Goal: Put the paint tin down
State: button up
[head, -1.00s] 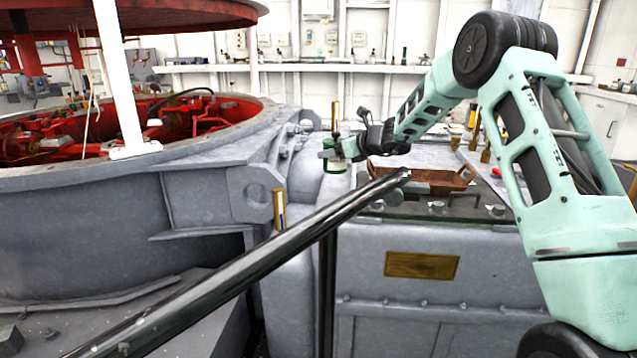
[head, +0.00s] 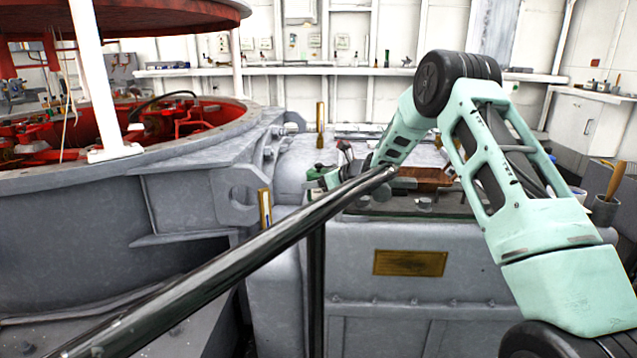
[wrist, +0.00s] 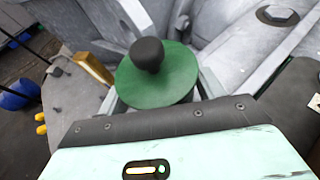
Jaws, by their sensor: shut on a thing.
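The paint tin (wrist: 150,88) shows in the wrist view as a round green lid with a black ball knob on top. My gripper (wrist: 158,97) is shut on it, with a finger on either side below the lid. In the head view the tin (head: 318,171) is a small green and pale shape at the end of my arm. My gripper (head: 333,178) there is partly hidden behind the dark pole and my arm. The tin's underside is hidden, so I cannot tell whether it touches the grey surface.
A dark pole (head: 230,255) crosses the foreground. A brown tray (head: 432,176) lies on the grey machine top right of my gripper. An upright brass-coloured piece (head: 320,116) stands behind the tin. The large round machine (head: 180,180) fills the left.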

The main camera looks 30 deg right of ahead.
jog(key=shift+r, duration=0.15)
jog(key=o, duration=1.5)
jog(key=shift+f, duration=0.2)
jog(key=shift+c, duration=0.2)
jog(key=shift+r, duration=0.3)
jog(key=v, duration=1.1)
jog(key=shift+s+d+f, duration=0.1)
jog(key=shift+s, duration=0.1)
jog(key=shift+s+d, duration=0.1)
jog(key=shift+s, duration=0.15)
